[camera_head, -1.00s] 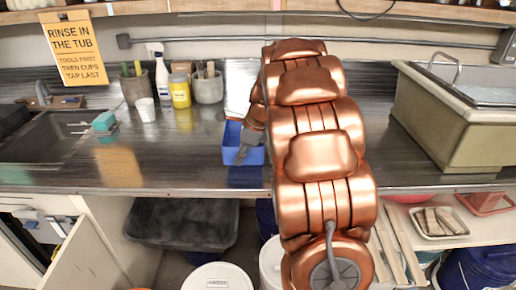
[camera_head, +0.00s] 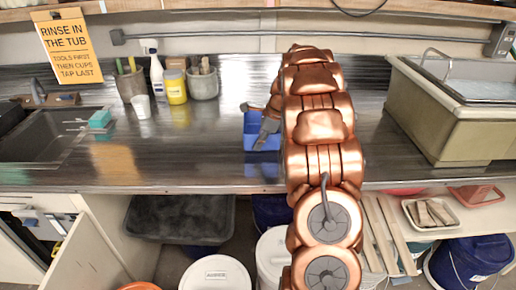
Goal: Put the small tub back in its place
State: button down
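The small tub is a blue, open, rectangular tub (camera_head: 254,143) at mid-counter, just left of my arm. My gripper (camera_head: 266,133) is at the tub, with a grey finger across its near side. The tub has moved along with the gripper, so the gripper appears shut on it. The far finger and the exact grip are hidden. A blue reflection shows on the counter below the tub, and I cannot tell whether the tub clears the surface. My copper arm hides the counter to its right.
The dark counter (camera_head: 190,165) is clear left of the tub. Behind stand a grey pot (camera_head: 203,85), a yellow jar (camera_head: 175,88), a spray bottle (camera_head: 157,76) and a white cup (camera_head: 141,106). A sink (camera_head: 40,135) is left, a large beige basin (camera_head: 440,120) right. Buckets (camera_head: 215,274) stand below.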

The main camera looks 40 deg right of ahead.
jog(key=shift+f, duration=1.15)
jog(key=shift+f, duration=0.1)
jog(key=c, duration=1.3)
grip_release()
jog(key=b+v, duration=0.2)
jog(key=v, duration=1)
